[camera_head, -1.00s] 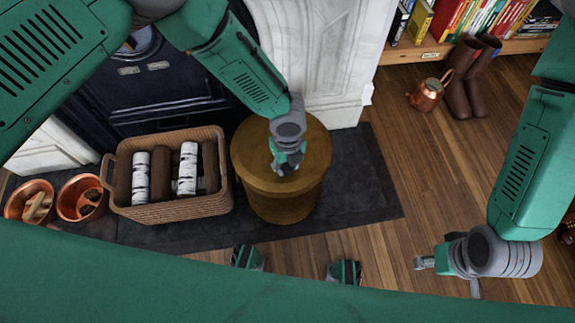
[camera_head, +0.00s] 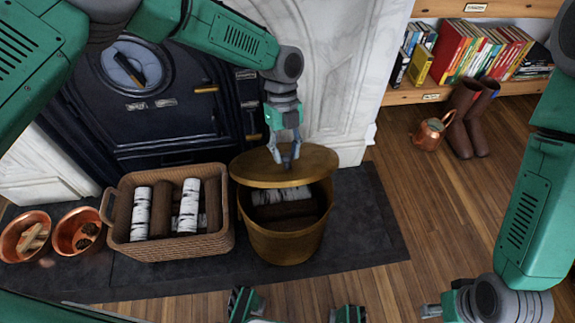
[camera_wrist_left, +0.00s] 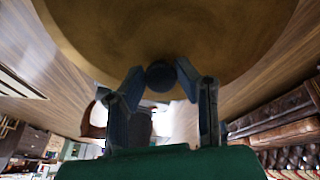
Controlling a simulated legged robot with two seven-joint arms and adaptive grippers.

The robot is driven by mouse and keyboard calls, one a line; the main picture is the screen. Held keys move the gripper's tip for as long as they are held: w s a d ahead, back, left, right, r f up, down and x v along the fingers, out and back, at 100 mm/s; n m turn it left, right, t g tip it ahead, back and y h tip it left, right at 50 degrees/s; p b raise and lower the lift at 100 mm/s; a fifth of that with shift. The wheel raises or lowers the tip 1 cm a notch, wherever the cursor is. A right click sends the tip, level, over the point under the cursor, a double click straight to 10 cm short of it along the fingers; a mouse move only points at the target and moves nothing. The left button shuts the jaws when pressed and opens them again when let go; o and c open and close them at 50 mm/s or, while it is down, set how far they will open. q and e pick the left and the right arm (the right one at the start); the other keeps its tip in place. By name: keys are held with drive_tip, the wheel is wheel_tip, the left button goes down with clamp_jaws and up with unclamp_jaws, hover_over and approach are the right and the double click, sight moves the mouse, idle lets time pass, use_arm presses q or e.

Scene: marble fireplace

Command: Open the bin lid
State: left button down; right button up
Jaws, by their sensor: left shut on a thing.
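The round brass-coloured bin (camera_head: 285,240) stands on the dark hearth slab with its mouth partly uncovered, and logs show inside. Its lid (camera_head: 308,170) is raised above the rim toward the back of the bin. My left gripper (camera_head: 286,160) is over the lid, shut on the lid's knob. In the left wrist view the dark round knob (camera_wrist_left: 161,76) sits between the two fingers, with the lid's surface (camera_wrist_left: 130,30) beyond. My right gripper (camera_head: 432,311) is at the lower right, far from the bin; its fingers are too small and partly cut off to judge.
A wicker basket of logs (camera_head: 222,240) stands left of the bin, with copper bowls (camera_head: 75,245) further left. The dark stove (camera_head: 150,120) and white marble surround (camera_head: 345,70) are behind. A copper kettle (camera_head: 428,136) and boots stand at right.

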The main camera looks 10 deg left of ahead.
use_arm(q)
drive_tip(key=shift+w+a+r, duration=0.15)
drive_tip(key=shift+w+r, duration=0.1)
drive_tip(key=shift+w, duration=0.35)
